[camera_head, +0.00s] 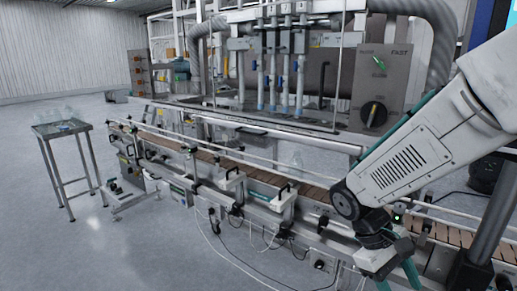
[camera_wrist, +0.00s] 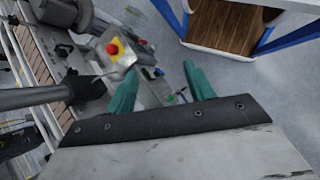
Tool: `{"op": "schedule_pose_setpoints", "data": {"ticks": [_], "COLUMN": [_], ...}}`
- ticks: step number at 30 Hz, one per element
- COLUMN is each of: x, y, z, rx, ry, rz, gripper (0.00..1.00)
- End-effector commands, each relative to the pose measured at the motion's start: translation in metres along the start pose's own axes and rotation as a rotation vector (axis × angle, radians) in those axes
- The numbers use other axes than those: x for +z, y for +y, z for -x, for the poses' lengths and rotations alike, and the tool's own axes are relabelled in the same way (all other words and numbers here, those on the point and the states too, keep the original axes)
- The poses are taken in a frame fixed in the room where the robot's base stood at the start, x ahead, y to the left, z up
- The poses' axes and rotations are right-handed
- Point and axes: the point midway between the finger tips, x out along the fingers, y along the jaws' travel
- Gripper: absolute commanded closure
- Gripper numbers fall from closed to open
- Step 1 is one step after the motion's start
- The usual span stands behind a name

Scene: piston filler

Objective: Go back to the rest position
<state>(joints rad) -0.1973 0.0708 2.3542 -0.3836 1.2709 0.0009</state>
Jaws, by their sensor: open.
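My gripper (camera_head: 397,280) hangs at the lower right in the head view, close to the near side of the conveyor (camera_head: 310,191). Its tips run towards the bottom edge of the picture. In the wrist view my gripper (camera_wrist: 160,80) shows two teal fingers spread apart with nothing between them. Floor and part of the machine show beyond the fingers. The piston filler (camera_head: 285,60) stands behind the conveyor, with a row of vertical nozzles.
A red emergency button (camera_wrist: 113,47) on a yellow plate sits left of the fingers. A wooden-topped table with blue legs (camera_wrist: 230,25) stands at the upper right. A small metal table (camera_head: 62,128) with clear items stands at the left. Grey floor (camera_head: 150,240) is free in front.

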Motion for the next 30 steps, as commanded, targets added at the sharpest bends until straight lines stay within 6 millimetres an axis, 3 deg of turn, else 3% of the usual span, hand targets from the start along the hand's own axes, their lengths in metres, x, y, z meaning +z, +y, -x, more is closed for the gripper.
{"op": "schedule_pose_setpoints", "data": {"ticks": [6,13,18,24,30], "x": [0.054,0.1,0.128,0.146,0.148], "y": [-0.022,-0.042,-0.044,-0.037,-0.036], "z": [0.021,0.038,0.046,0.054,0.055], "rx": [-0.191,-0.339,-0.37,-0.357,-0.356], "ry": [0.191,0.397,0.529,0.62,0.629], "rz": [-0.161,-0.297,-0.368,-0.416,-0.425], "gripper": [0.47,0.47,0.47,0.47,0.47]}}
